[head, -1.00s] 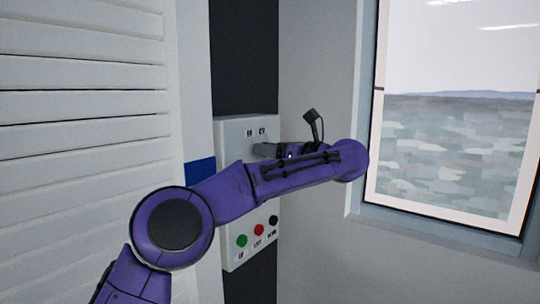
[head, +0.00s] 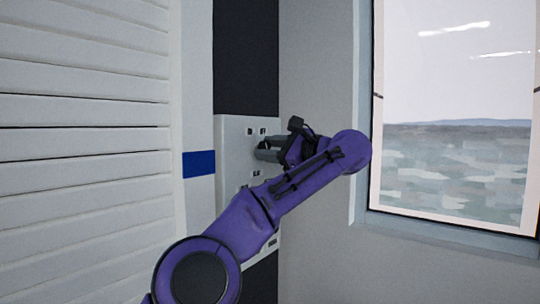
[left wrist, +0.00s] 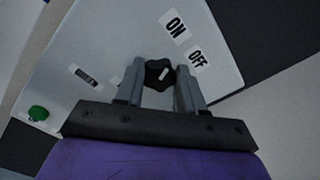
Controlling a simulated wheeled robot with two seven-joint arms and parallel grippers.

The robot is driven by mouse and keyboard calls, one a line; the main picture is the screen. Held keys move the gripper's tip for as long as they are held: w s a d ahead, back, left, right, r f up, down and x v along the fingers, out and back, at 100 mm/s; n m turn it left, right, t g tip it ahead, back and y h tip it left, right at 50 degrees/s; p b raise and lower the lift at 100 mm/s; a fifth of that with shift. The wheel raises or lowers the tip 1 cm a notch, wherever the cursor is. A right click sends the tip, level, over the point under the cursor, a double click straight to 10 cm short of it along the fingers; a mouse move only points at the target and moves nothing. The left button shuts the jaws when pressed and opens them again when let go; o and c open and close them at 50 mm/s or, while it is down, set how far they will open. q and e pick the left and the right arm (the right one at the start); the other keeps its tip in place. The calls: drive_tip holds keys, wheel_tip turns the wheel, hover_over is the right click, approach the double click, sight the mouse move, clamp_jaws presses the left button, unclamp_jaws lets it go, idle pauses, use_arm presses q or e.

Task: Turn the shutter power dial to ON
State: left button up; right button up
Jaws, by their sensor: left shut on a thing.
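The shutter power dial is a dark knob with a white mark (left wrist: 160,76), in the left wrist view between my fingers. The ON label (left wrist: 175,25) and OFF label (left wrist: 197,59) are printed on the panel beyond it. The mark slants to the upper right, toward the labels; I cannot tell exactly which it points at. My left gripper (left wrist: 159,67) is shut on the dial, one finger on each side. In the head view my left gripper (head: 263,149) reaches the light grey control panel (head: 232,140), and the dial is hidden. My right gripper is not in view.
A green button (left wrist: 38,113) sits at the panel's lower part; my arm hides the buttons in the head view. A white slatted shutter (head: 80,150) stands at left, with a blue patch (head: 198,164) beside it. A window (head: 455,160) is at right.

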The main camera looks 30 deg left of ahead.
use_arm(q)
drive_tip(key=shift+n, duration=0.9)
drive_tip(key=o, duration=1)
drive_tip(key=shift+o, duration=0.2)
drive_tip(key=d, duration=1)
drive_tip(key=shift+s+d, duration=0.2)
drive_tip(key=shift+s, duration=0.25)
